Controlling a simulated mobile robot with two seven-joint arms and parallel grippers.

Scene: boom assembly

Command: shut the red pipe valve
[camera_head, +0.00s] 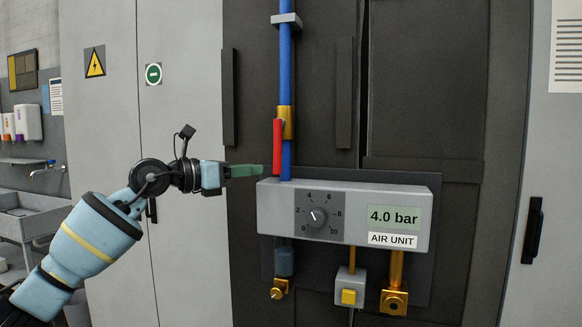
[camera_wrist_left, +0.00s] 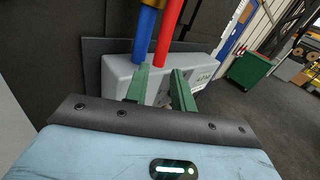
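The red valve handle (camera_head: 277,146) hangs straight down alongside the blue pipe (camera_head: 285,60), below a brass valve body (camera_head: 286,121). My left gripper (camera_head: 258,170) has green fingers and points right, just left of the handle's lower end. In the left wrist view, the fingers (camera_wrist_left: 160,72) stand apart with nothing clamped between them. The red handle (camera_wrist_left: 168,36) runs down to the gap between the fingertips there, with the blue pipe (camera_wrist_left: 146,32) to its left. Whether a finger touches the handle is unclear. My right gripper is in neither view.
The grey air unit box (camera_head: 268,215) sits right below the gripper's height, with a dial (camera_head: 317,217) and a display reading 4.0 bar (camera_head: 394,218). Brass fittings (camera_head: 394,300) hang beneath it. A sink (camera_head: 40,205) stands far left. Space left of the pipe is open.

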